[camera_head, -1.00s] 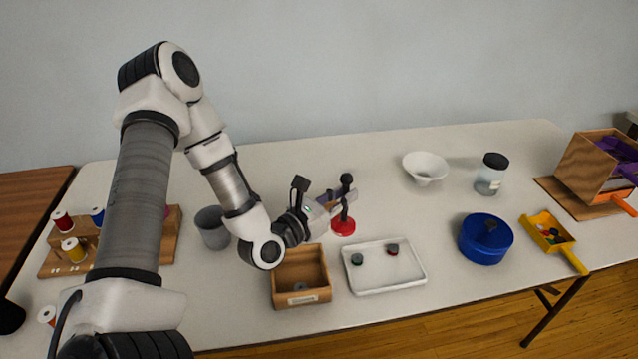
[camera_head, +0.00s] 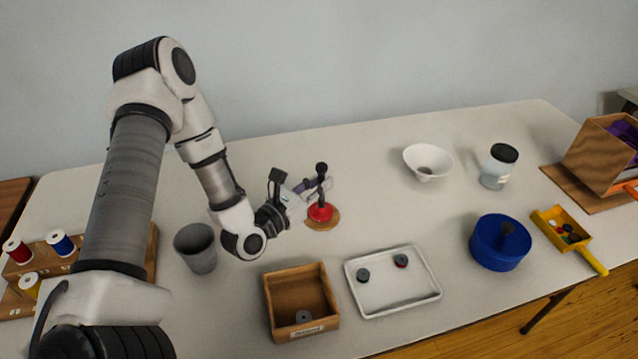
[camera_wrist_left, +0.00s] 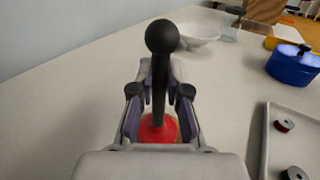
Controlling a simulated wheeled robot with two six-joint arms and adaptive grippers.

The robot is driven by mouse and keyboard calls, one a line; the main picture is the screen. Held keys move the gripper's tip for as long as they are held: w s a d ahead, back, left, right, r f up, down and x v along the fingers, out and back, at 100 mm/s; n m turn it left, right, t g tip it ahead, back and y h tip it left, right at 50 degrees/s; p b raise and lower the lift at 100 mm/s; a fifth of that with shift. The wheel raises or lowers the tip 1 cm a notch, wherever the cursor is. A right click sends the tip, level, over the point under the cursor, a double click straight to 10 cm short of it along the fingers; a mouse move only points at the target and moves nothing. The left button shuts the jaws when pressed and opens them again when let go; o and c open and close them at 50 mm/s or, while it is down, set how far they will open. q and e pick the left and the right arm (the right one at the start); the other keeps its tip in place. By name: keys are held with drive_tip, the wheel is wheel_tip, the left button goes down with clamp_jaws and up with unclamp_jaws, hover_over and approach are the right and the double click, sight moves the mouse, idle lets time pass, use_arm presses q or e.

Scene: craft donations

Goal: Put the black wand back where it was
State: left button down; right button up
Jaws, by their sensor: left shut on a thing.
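The black wand (camera_head: 321,172) stands upright, with a round knob on top and a red round base (camera_head: 320,212) at its lower end. My left gripper (camera_head: 312,187) is shut on the wand's shaft from the left. In the left wrist view the black wand (camera_wrist_left: 161,38) rises between the two fingers, with the red base (camera_wrist_left: 157,130) below them. A round wooden disc (camera_head: 325,226) lies under the red base, partly hidden by it; I cannot tell whether they touch. My right gripper is not in view.
In front are a wooden box (camera_head: 270,310) and a white tray (camera_head: 400,304) with two small spools. A grey cup (camera_head: 196,248) stands left, by a thread rack (camera_head: 152,255). A white bowl (camera_head: 428,160), jar (camera_head: 497,167), blue pot (camera_head: 498,248) and yellow scoop (camera_head: 588,257) are right.

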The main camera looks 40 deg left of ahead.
use_arm(q)
drive_tip(key=c, duration=1.2)
unclamp_jaws()
drive_tip(key=shift+f, duration=0.1)
drive_tip(key=shift+o, duration=0.2)
drive_tip(key=shift+r+p, duration=0.3)
drive_tip(key=shift+p, duration=0.1)
drive_tip(key=s+a+p, duration=0.1)
drive_tip(key=s+p, duration=0.1)
drive_tip(key=s, duration=0.9)
drive_tip(key=shift+s+a+f, duration=0.15)
drive_tip(key=shift+s+a, duration=0.2)
drive_tip(key=shift+s, duration=0.05)
